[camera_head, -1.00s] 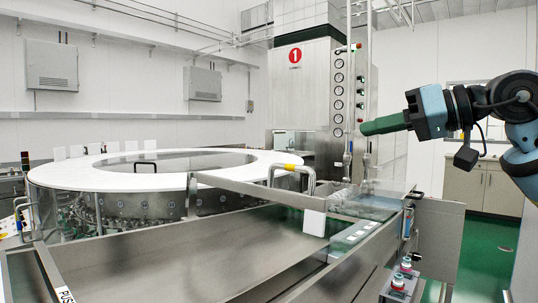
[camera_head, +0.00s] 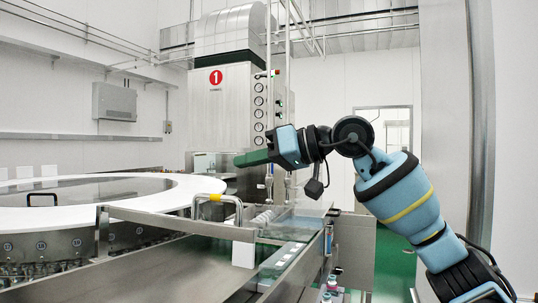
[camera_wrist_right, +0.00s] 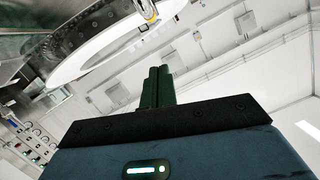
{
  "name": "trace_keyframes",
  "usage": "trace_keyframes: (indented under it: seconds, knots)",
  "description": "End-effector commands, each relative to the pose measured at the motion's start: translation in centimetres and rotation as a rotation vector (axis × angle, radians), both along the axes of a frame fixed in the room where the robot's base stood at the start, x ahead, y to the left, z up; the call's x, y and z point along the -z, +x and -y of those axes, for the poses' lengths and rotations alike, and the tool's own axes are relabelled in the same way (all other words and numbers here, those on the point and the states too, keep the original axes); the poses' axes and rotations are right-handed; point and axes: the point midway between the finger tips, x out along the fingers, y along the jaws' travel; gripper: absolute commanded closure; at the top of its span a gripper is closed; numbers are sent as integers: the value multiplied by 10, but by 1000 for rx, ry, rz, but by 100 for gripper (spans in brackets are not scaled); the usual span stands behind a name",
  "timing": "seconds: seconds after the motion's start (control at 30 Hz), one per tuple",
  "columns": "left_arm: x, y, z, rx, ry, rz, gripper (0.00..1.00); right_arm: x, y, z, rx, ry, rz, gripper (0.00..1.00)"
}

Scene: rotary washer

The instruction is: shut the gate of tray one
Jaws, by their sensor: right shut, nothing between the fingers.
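A long metal bar (camera_head: 180,221), which looks like the gate, runs beside the white ring over the steel tray. A white square plate (camera_head: 243,253) hangs at its right end. A bent chrome handle with a yellow band (camera_head: 216,198) stands by the bar. It seems to show at the top of the wrist view (camera_wrist_right: 148,10). My right gripper (camera_head: 240,158) is shut and empty. Its dark green fingers point left, above the handle in the picture and apart from it. They also show in the wrist view (camera_wrist_right: 158,70). My left gripper is not in view.
The white ring table (camera_head: 150,200) fills the left. A steel cabinet with a red number 1 sign (camera_head: 216,78) and gauges stands behind. A steel trough wall (camera_head: 300,268) runs along the front right. Green floor (camera_head: 395,258) shows to the right.

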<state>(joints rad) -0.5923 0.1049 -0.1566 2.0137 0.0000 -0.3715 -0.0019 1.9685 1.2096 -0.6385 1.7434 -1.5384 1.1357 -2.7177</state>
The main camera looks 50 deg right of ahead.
Motion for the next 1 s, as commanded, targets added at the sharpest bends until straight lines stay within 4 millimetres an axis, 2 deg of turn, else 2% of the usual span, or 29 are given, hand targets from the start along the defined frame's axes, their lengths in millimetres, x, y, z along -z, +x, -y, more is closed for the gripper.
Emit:
trace_keyframes:
  seconds: [0.2, 0.3, 0.5, 1.0]
  knots:
    - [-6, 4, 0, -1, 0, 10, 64, 8, 34, -18, -2, 0, 1, 100]
    - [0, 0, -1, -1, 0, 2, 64, 28, 30, -20, 2, -2, -1, 100]
    - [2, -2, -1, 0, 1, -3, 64, 44, 27, -25, 2, 0, -1, 100]
    - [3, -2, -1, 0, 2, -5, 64, 48, 27, -28, 0, 0, 0, 100]
